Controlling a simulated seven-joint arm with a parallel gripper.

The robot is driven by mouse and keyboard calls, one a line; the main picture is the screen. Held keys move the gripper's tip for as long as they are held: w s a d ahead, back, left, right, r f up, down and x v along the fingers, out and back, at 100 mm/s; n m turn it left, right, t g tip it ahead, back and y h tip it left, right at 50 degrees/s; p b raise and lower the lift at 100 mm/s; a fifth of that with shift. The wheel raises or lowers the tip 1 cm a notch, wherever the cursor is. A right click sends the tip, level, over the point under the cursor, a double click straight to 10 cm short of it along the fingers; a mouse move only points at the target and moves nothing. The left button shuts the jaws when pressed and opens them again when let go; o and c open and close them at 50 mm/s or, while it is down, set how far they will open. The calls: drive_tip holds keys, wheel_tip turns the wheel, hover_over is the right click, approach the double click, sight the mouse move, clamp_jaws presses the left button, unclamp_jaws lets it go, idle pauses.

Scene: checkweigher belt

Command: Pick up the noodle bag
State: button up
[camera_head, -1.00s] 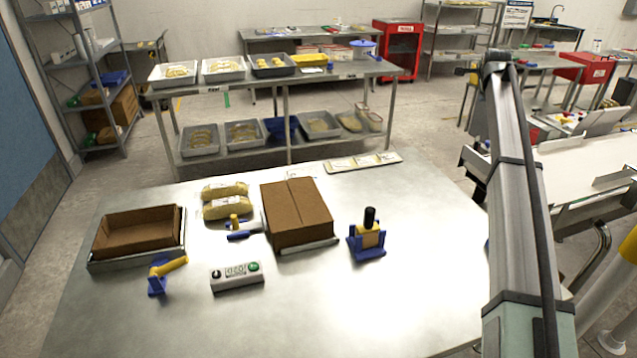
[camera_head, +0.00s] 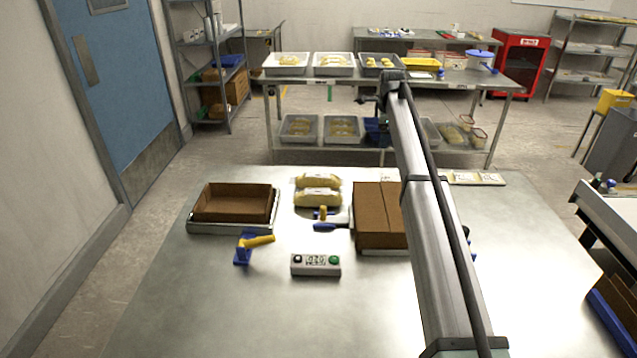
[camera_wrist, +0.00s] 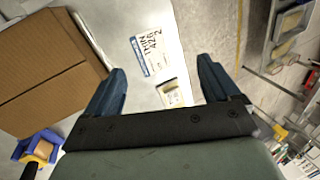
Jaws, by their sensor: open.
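Two plump, pale yellow bags with whitish labels lie one behind the other at the back of the steel table in the head view: a front bag (camera_head: 317,197) and a rear bag (camera_head: 318,181). They look like noodle bags; which one the task means, I cannot tell. My gripper (camera_wrist: 161,68) is open and empty in the wrist view, above the table. Between its fingers I see bare steel, a printed label (camera_wrist: 152,48) and part of a pale strip with packets (camera_wrist: 173,93). I make out neither bag in the wrist view. My arm hides the gripper in the head view.
A closed carton (camera_head: 377,215) stands right of the bags and also shows in the wrist view (camera_wrist: 45,70). An open carton (camera_head: 232,203) is at left. A blue-and-yellow tool (camera_head: 328,219), a yellow-handled device (camera_head: 252,247) and a button box (camera_head: 315,265) are nearby.

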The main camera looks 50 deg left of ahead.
drive_tip(key=n+g+h, duration=0.1)
drive_tip(key=g+h, duration=0.1)
hover_over(317, 175)
drive_tip(key=s+d, duration=0.1)
drive_tip(key=d, duration=0.1)
wheel_tip(317, 175, down, 4)
drive_tip(key=f, duration=0.5)
drive_tip(key=a+f, duration=0.1)
drive_tip(key=f, duration=0.2)
drive_tip(key=shift+w+f, duration=0.1)
drive_tip(key=shift+w, duration=0.05)
drive_tip(key=shift+w+a+f, duration=0.1)
drive_tip(key=shift+a+f, duration=0.05)
drive_tip(key=shift+f, duration=0.8)
drive_tip(key=shift+w+a+f, duration=0.15)
drive_tip(key=shift+f, duration=0.8)
drive_tip(key=shift+w+a+f, duration=0.1)
drive_tip(key=shift+a+f, duration=0.05)
drive_tip(key=shift+f, duration=0.8)
drive_tip(key=shift+c, duration=0.3)
drive_tip(key=c, duration=1.3)
drive_tip(key=shift+o, duration=0.2)
drive_tip(key=shift+r, duration=0.15)
